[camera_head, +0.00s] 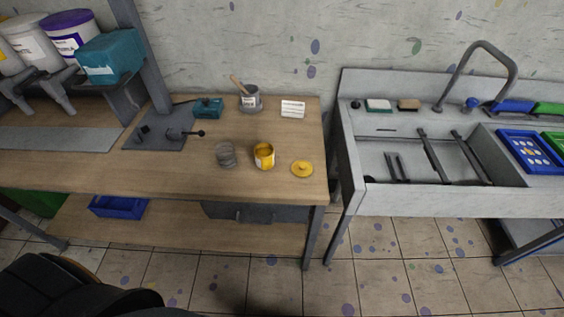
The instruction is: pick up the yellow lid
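The yellow lid (302,169) lies flat on the wooden table (200,182), near its right end. A small jar with yellow contents (264,156) stands just left of the lid, apart from it. Neither of my grippers shows in the head view. A dark rounded shape fills the lower left corner, and I cannot tell whether it is part of me.
Left of the yellow jar stands a grey glass jar (226,155). Behind are a grey pot with a wooden stick (250,99), a teal box (208,108) and a white card (292,109). A metal sink (400,199) stands to the right, across a narrow gap.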

